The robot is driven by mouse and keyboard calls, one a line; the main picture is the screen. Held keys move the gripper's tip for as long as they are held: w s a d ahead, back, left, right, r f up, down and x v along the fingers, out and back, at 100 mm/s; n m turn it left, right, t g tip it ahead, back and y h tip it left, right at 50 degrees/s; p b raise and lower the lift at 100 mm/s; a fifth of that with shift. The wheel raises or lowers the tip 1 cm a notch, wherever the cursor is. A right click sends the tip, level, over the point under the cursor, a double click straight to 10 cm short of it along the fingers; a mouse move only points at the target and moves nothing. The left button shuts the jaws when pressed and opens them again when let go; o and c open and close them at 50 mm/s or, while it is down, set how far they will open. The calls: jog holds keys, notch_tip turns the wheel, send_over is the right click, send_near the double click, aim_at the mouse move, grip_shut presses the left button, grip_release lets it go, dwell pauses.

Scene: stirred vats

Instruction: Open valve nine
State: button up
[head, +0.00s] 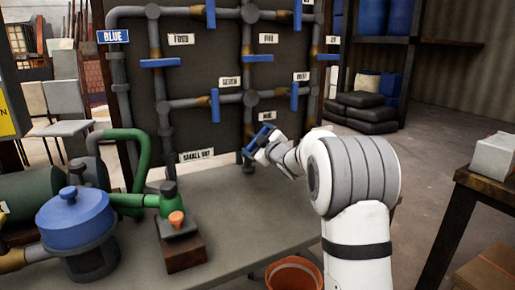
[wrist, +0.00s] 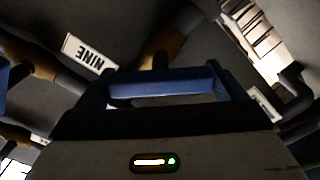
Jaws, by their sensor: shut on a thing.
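The valve nine handle (wrist: 165,87) is a blue bar low on the pipe panel, beside the white NINE label (wrist: 90,53). The label also shows in the head view (head: 267,116). My gripper (head: 262,138) reaches the panel there and is shut on the handle, with a finger at each end of the bar in the wrist view (wrist: 165,84). A brass fitting (wrist: 163,45) shows behind the handle. In the head view the gripper partly hides the handle, and its angle to the pipe is hard to tell.
Other blue handles sit close by, including the seven handle (head: 215,105) and the eight handle (head: 294,101). A blue-lidded vat (head: 75,215) and a green pump (head: 172,205) stand on the grey bench (head: 235,225). An orange bucket (head: 295,275) is below its edge.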

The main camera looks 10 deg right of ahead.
jog(key=n+b, duration=0.4)
jog(key=n, duration=0.1)
jog(key=shift+f, duration=0.25)
jog(key=shift+a+r+n+b, duration=0.1)
jog(key=shift+n+b, duration=1.3)
jog(key=shift+n, duration=0.6)
jog(key=o, duration=0.7)
